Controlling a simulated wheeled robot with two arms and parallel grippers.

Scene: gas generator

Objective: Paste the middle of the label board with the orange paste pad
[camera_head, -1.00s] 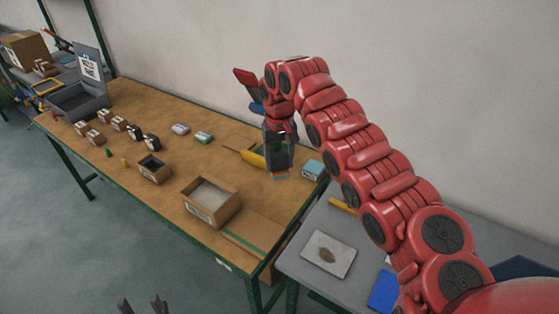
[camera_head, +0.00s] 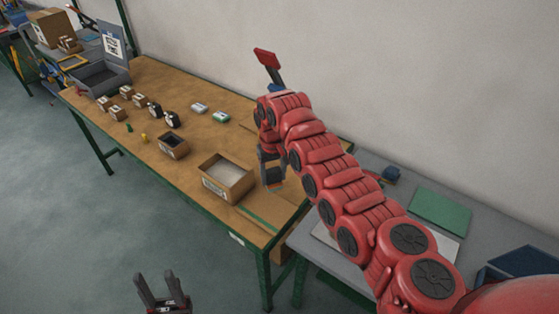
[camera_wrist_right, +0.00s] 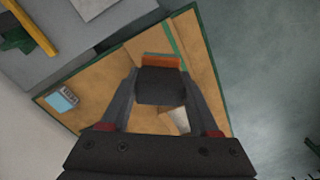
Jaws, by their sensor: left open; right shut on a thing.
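My right gripper (camera_head: 272,180) is shut on the orange paste pad, a dark block with an orange end. It hangs over the right part of the brown table (camera_head: 200,75). In the right wrist view the pad's orange edge (camera_wrist_right: 161,60) shows between the fingers. A white board (camera_head: 323,233) on the grey table is almost hidden by my right arm; I cannot tell for sure whether it is the label board. My left gripper (camera_head: 161,290) is open and empty at the bottom, in front of the brown table.
An open cardboard box (camera_head: 228,178) stands left of the right gripper. A small dark-lined box (camera_head: 173,146) and several small items are farther left. A green board (camera_head: 441,210) and a dark blue box (camera_head: 522,268) are on the grey table. A grey case (camera_head: 100,75) stands far left.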

